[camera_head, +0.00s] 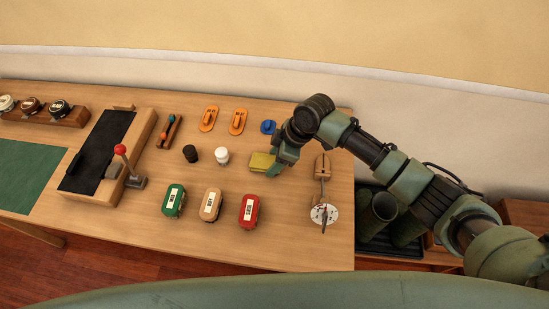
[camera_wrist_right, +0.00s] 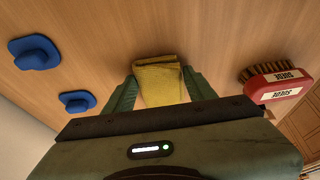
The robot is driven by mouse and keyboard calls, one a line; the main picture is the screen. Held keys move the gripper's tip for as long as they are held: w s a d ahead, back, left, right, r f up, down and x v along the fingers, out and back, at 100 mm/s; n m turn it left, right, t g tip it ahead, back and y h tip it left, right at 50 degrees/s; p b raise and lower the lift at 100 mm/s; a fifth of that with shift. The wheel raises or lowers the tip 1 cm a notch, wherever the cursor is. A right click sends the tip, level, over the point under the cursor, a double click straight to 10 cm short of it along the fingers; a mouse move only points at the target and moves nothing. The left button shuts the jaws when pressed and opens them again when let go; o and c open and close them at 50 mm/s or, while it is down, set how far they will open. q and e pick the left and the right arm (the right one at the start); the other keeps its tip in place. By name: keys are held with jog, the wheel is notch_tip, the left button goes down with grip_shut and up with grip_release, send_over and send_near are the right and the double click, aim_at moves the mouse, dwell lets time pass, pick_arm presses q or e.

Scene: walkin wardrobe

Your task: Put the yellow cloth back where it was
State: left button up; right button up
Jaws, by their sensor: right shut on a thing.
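The yellow cloth (camera_head: 261,162) is a small folded piece at the right part of the wooden table. My right gripper (camera_head: 274,162) is shut on it, coming in from the right. In the right wrist view the cloth (camera_wrist_right: 159,80) sits between the two green fingers of my right gripper (camera_wrist_right: 160,92). I cannot tell whether the cloth touches the table. My left gripper is not in view.
A blue holder (camera_head: 268,127) lies just behind the gripper, with two orange ones (camera_head: 209,118) to its left. Black (camera_head: 190,153) and white (camera_head: 222,156) cylinders stand left of the cloth. Green, tan and red brushes (camera_head: 249,211) lie in front. A wooden piece (camera_head: 322,167) is at right.

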jog(key=o, duration=1.3)
jog(key=shift+f, duration=0.1)
jog(key=w+b+v, duration=0.1)
jog(key=v, duration=1.1)
jog(key=shift+s+r, duration=0.2)
jog(key=shift+s, duration=0.25)
